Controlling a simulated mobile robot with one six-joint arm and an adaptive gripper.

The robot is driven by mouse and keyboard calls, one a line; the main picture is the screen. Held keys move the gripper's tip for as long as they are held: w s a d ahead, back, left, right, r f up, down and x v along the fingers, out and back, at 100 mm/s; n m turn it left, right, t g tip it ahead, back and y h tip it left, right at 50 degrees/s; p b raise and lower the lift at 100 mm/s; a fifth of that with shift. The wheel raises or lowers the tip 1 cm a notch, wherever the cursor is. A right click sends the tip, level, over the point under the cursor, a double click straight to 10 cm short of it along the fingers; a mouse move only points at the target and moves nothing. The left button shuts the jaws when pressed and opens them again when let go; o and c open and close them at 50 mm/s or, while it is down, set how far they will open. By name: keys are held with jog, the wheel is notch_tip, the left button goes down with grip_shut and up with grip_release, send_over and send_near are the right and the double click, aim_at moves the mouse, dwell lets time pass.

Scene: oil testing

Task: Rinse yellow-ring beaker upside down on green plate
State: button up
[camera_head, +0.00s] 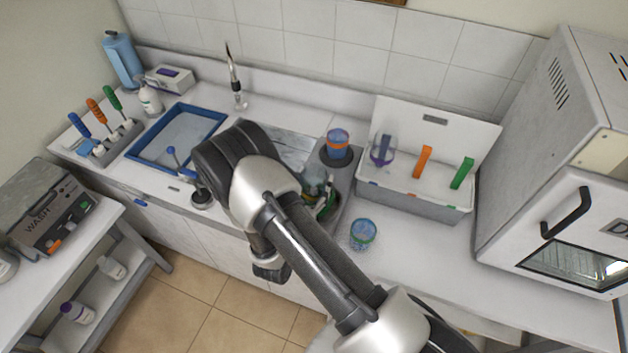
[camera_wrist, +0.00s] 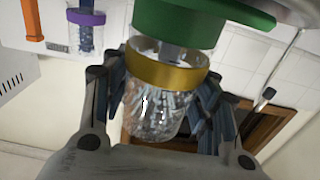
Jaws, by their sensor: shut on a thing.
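The yellow-ring beaker (camera_wrist: 150,108) is clear glass and sits between the fingers of my gripper (camera_wrist: 160,92) in the wrist view. My gripper is shut on it, around the glass near the yellow ring. The green plate (camera_wrist: 195,22) is at the top of the wrist view, close by the ring side of the beaker. I cannot tell whether the two touch. In the head view my arm hides most of the gripper and beaker; a bit of green (camera_head: 330,205) shows by the grey stand (camera_head: 345,176).
A blue-topped beaker with orange (camera_head: 337,143) stands on the grey stand. A teal-ringed beaker (camera_head: 362,234) stands on the counter. The open white box (camera_head: 415,203) holds a purple-ring beaker (camera_head: 382,150). A tap (camera_head: 236,85) is at the back; an oven (camera_head: 560,150) stands right.

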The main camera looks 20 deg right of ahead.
aim_at(314, 172)
notch_tip(314, 172, up, 7)
jog(key=p, duration=0.5)
jog(key=shift+f+p, duration=0.15)
jog(key=shift+p, duration=0.2)
